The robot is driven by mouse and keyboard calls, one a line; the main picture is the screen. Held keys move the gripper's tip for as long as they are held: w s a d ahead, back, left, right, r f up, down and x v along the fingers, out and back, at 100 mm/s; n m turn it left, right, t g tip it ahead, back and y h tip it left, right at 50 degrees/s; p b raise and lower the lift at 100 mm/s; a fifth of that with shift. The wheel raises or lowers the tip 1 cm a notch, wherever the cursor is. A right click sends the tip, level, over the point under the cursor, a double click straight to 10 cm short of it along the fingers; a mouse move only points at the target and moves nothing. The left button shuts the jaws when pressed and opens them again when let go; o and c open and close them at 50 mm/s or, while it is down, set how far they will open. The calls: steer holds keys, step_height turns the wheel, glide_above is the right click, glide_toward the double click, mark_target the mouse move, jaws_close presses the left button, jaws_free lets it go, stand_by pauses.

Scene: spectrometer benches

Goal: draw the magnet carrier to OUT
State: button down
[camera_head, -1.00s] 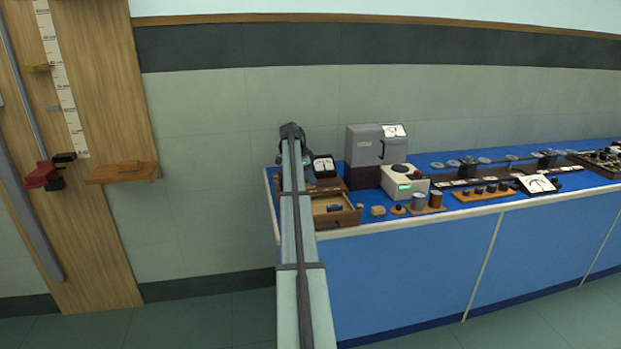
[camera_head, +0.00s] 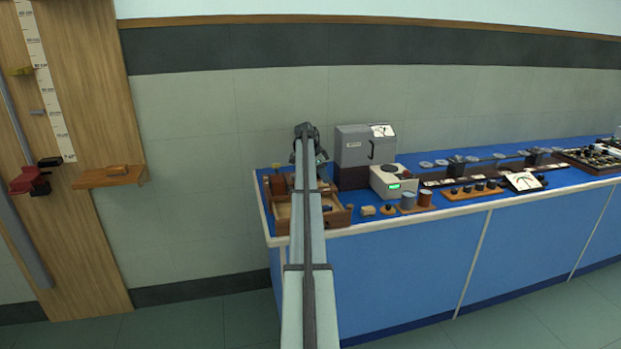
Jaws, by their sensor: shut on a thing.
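My gripper (camera_head: 310,152) is over the left end of the blue bench, above and behind an open wooden box. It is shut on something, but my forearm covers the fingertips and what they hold. I cannot make out the magnet carrier or an OUT mark.
The open wooden box (camera_head: 337,213) sits at the bench's (camera_head: 395,262) front left edge. A grey cabinet (camera_head: 352,147) and a white instrument (camera_head: 394,182) with a green display stand close to my gripper's right. A wooden shelf (camera_head: 90,180) juts from the board on the left.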

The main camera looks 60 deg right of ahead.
steer(key=shift+s+d, duration=0.2)
steer(key=c, duration=1)
jaws_free()
steer(key=shift+w+a, duration=0.1)
steer(key=v, duration=1.3)
steer(key=shift+r, duration=0.4)
